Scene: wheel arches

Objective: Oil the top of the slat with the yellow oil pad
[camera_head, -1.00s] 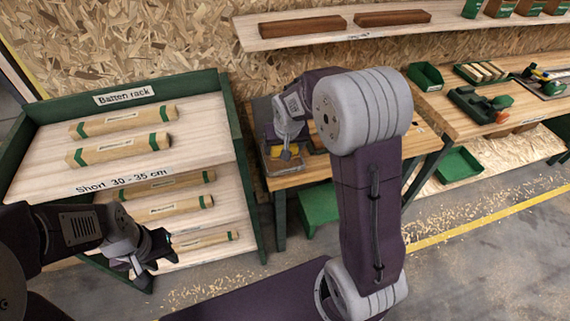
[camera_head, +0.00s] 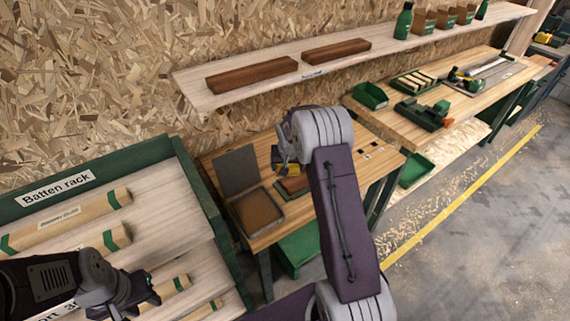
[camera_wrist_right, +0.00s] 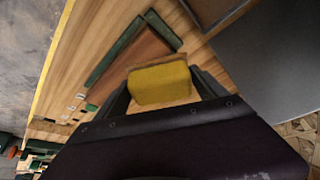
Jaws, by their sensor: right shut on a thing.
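The yellow oil pad (camera_wrist_right: 160,84) is between the fingers of my right gripper (camera_wrist_right: 163,88), which is shut on it. In the head view the pad (camera_head: 281,168) shows small beside my right arm. The brown slat (camera_wrist_right: 136,57) lies on the bench in a green-edged holder, just beyond the pad. In the head view the slat (camera_head: 293,186) is partly hidden by my arm. Whether the pad touches it I cannot tell. My left gripper (camera_head: 135,297) is low at the left, in front of the batten rack; its jaws are unclear.
A tray with a brown inside (camera_head: 257,212) sits on the bench left of the slat, with a grey panel (camera_head: 237,171) behind it. The batten rack (camera_head: 165,212) stands at the left. A wall shelf (camera_head: 200,96) holds dark boards above the bench.

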